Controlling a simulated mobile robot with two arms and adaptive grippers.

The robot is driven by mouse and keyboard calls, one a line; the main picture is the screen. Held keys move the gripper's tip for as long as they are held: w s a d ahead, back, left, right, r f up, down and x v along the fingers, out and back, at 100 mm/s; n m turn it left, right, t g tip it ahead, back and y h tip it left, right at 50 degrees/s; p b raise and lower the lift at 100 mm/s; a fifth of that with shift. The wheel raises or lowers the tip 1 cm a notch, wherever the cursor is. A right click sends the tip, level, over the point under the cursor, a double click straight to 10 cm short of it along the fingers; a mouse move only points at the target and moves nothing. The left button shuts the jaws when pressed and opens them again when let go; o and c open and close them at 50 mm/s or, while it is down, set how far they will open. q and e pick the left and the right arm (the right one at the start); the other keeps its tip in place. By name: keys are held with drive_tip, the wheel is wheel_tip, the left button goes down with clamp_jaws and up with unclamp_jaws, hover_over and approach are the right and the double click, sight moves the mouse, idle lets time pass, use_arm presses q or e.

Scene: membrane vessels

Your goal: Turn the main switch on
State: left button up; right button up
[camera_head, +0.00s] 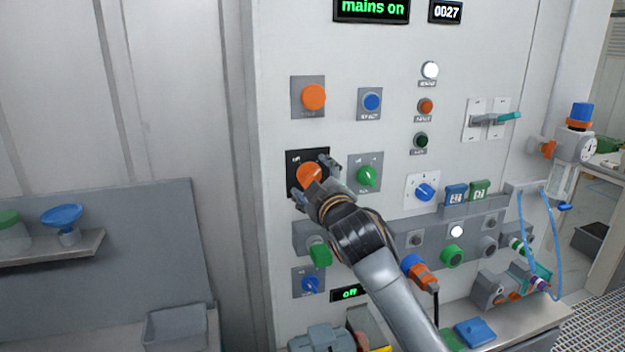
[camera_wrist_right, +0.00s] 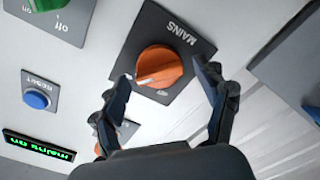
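The main switch is an orange rotary knob (camera_head: 309,174) on a black plate on the white panel. In the right wrist view the knob (camera_wrist_right: 159,67) sits on its plate marked MAINS, with a pale line on its face. My right gripper (camera_head: 314,176) is at the knob in the head view. In the wrist view its fingers (camera_wrist_right: 168,84) are spread apart, one on each side of the knob, with gaps showing. The display (camera_head: 372,9) at the top of the panel reads "mains on" in green. My left gripper is not in view.
A large orange button (camera_head: 313,97) is above the knob, and a blue reset button (camera_head: 371,102) is to its upper right. A green knob (camera_head: 367,176) is close on the right. A shelf (camera_head: 52,247) with a blue funnel stands at the left.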

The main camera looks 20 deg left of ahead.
drive_tip(key=shift+s+d, duration=0.15)
drive_tip(key=shift+s, duration=0.05)
drive_tip(key=v, duration=1.1)
drive_tip(key=shift+s+d, duration=0.2)
